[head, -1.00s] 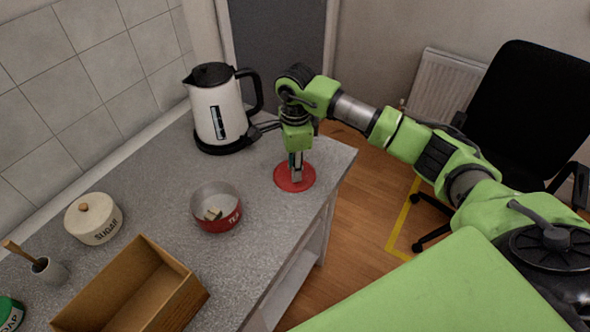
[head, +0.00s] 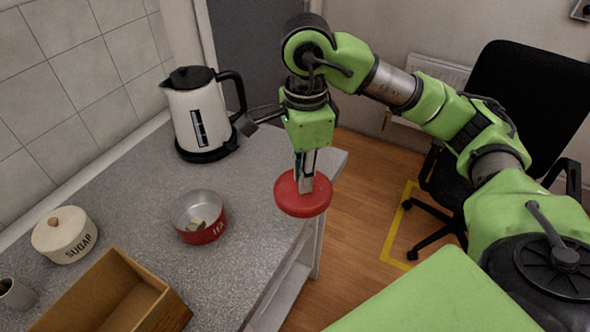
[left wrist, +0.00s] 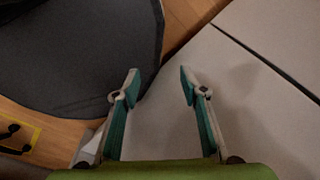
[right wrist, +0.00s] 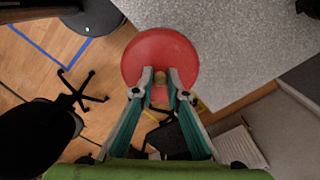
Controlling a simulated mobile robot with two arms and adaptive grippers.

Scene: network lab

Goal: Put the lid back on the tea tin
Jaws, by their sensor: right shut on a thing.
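The tea tin (head: 203,232) is red with a bare metal inside. It stands open and upright on the grey worktop, with some small pale pieces in it. The red round lid (head: 287,203) is held by my right gripper (head: 305,188), above the worktop's right edge and to the right of the tin. In the right wrist view the lid (right wrist: 160,50) shows beyond the fingertips (right wrist: 160,78), which are shut on its small knob. My left gripper (left wrist: 160,80) is open and empty in the left wrist view; it is not in the head view.
A white kettle (head: 196,115) stands behind the tin, near my right gripper. The worktop (head: 240,240) between tin and lid is clear. A black chair (head: 520,120) stands right.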

